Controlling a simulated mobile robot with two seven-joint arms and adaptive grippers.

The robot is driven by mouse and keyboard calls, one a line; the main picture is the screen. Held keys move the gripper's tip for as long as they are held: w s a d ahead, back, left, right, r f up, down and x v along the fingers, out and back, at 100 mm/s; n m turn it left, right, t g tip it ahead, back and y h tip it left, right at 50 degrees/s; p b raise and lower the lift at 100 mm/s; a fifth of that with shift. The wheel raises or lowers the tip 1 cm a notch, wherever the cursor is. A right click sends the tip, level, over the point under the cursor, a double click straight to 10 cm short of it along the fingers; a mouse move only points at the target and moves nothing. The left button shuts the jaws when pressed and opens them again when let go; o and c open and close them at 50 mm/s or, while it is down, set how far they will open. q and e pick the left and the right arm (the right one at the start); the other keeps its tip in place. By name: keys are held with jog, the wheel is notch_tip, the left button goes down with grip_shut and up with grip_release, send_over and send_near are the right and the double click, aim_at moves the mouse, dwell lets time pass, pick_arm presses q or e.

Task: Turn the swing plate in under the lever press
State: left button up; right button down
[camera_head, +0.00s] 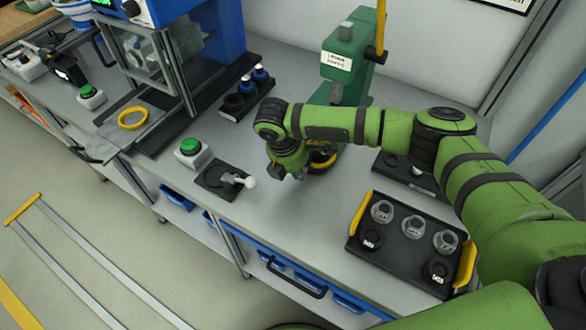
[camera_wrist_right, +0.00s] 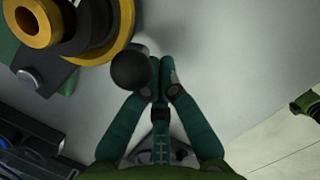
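The green lever press (camera_head: 345,62) stands at the back of the bench, with a white label on its head. The swing plate (camera_wrist_right: 50,75) is dark grey, with a black and yellow ringed part (camera_wrist_right: 100,35) on it, and lies at the upper left of the wrist view. In the head view its yellow-ringed part (camera_head: 322,160) is partly hidden behind my right arm. My right gripper (camera_wrist_right: 160,65) has its fingertips together. A black ball knob (camera_wrist_right: 130,70) is just left of the fingers; I cannot tell whether they touch. My left gripper is not identifiable.
A black tray with yellow handles (camera_head: 355,240) holds several jars and caps at the right. A black base with a white-knobbed lever (camera_head: 225,182) and a green button (camera_head: 190,148) stand left of the gripper. Bare bench lies between gripper and front edge.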

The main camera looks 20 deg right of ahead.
aim_at(329, 165)
jog(key=shift+s+d+r+n+p, duration=0.1)
jog(key=shift+s+d+n+p, duration=0.05)
jog(key=shift+d+n+p, duration=1.1)
jog(key=shift+d+n+t+p, duration=0.4)
jog(key=shift+d+n+p, duration=0.25)
jog(key=shift+d, duration=0.85)
jog(key=shift+w+d+n+y+p, duration=0.15)
jog(key=shift+w+d+n+p, duration=0.15)
jog(key=shift+d+n, duration=0.35)
jog(key=shift+w+d+n+y+p, duration=0.2)
jog(key=shift+d+n, duration=0.25)
jog(key=shift+d, duration=0.4)
jog(key=shift+w+d+p, duration=0.15)
jog(key=shift+w+d, duration=0.1)
jog(key=shift+d, duration=0.2)
jog(key=shift+w+d+p, duration=0.15)
jog(key=shift+w+d, duration=0.05)
jog(key=shift+d, duration=0.25)
